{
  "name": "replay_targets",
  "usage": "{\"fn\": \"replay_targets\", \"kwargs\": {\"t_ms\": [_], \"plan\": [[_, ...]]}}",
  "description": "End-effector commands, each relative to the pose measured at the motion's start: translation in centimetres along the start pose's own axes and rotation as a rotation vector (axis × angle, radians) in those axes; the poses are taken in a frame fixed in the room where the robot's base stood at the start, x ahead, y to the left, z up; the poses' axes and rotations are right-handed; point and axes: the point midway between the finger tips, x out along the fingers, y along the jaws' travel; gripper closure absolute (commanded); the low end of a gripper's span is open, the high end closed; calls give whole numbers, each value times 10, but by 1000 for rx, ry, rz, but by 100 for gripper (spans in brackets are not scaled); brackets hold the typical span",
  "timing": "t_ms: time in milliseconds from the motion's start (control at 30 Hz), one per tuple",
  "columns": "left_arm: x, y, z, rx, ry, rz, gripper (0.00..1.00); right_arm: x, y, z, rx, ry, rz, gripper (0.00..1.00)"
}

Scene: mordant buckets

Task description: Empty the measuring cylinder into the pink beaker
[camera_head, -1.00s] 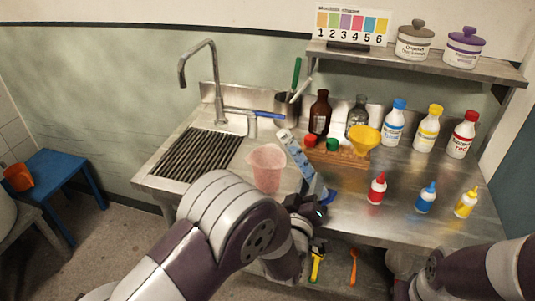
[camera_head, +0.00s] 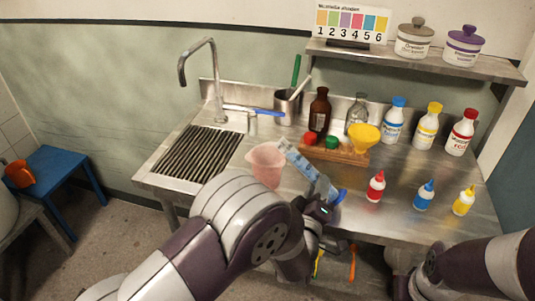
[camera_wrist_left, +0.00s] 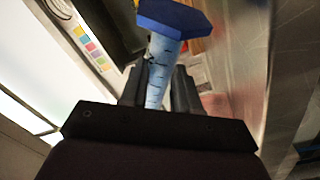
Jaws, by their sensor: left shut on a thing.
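The measuring cylinder (camera_head: 306,167) is clear pale blue with graduation marks and a blue foot. It is tilted, with its mouth at the upper left, beside the pink beaker's rim, and its foot at the lower right. My left gripper (camera_head: 320,203) is shut on it near the foot. The left wrist view shows the cylinder (camera_wrist_left: 163,62) between the fingers (camera_wrist_left: 160,88), with its blue hexagonal foot (camera_wrist_left: 174,18) beyond them. The translucent pink beaker (camera_head: 265,166) stands upright on the steel counter. I cannot tell whether liquid is flowing. My right gripper is out of view.
A wooden block (camera_head: 335,153) with red and green caps and a yellow funnel (camera_head: 364,138) stands just right of the cylinder. Small dropper bottles (camera_head: 376,187) stand along the front right. A drain grate (camera_head: 197,153) lies left of the beaker.

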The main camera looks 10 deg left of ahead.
Motion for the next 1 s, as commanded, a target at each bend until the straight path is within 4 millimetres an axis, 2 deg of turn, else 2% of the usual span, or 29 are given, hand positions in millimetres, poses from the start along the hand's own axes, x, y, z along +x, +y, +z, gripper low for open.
{"fn": "replay_targets", "kwargs": {"t_ms": [1000], "plan": [[-2, 8, 4, -134, -13, -24, 100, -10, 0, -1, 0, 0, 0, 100]]}}
